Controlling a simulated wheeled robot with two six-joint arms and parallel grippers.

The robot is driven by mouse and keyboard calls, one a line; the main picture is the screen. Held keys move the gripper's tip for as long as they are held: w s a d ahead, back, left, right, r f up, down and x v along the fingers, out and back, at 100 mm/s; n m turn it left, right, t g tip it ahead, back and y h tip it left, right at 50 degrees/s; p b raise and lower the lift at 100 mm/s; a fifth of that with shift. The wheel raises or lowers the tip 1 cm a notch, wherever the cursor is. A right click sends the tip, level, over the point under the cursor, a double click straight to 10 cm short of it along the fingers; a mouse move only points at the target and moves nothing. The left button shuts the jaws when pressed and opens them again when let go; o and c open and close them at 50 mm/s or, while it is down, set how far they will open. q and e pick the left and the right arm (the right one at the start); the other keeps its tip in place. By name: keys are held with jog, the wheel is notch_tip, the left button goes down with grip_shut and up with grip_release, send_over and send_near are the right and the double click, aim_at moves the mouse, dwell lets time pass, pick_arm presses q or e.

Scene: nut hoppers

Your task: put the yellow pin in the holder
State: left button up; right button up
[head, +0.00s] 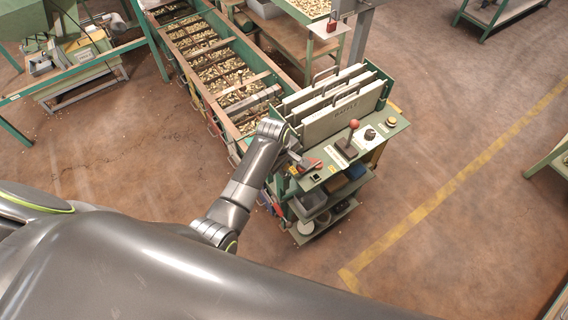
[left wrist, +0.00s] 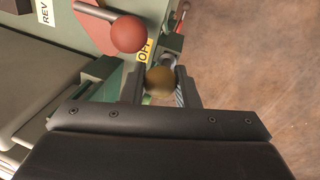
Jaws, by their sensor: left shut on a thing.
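My left gripper (head: 308,164) is at the near left end of the green control panel (head: 372,155). In the left wrist view its two fingers (left wrist: 160,88) are shut on a small dull yellow-brown round head, which looks like the yellow pin (left wrist: 160,80). The pin's lower part is hidden, and I cannot tell whether it sits in anything. Beside it is a lever with a red ball knob (left wrist: 127,33), which shows upright in the head view (head: 355,124). I cannot make out the holder for certain. My right gripper is not in view.
Upright pale panels (head: 345,118) stand behind the control panel. A long hopper trough (head: 215,70) full of nuts runs away at the back left. Shelves with bins (head: 325,205) are below the panel. Open floor (head: 450,165) lies to the right.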

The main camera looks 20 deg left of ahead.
pick_arm(q)
jog(key=o, duration=1.1)
jog(key=shift+s+a+r+p, duration=0.25)
jog(key=shift+s+r, duration=0.25)
jog(key=shift+r, duration=2.35)
jog(key=shift+s+a+r+p, duration=0.3)
jog(key=shift+s+r, duration=0.2)
jog(key=shift+r, duration=2.35)
jog(key=shift+s+a+r+p, duration=0.25)
jog(key=shift+s+r, duration=0.25)
jog(key=shift+r, duration=2.35)
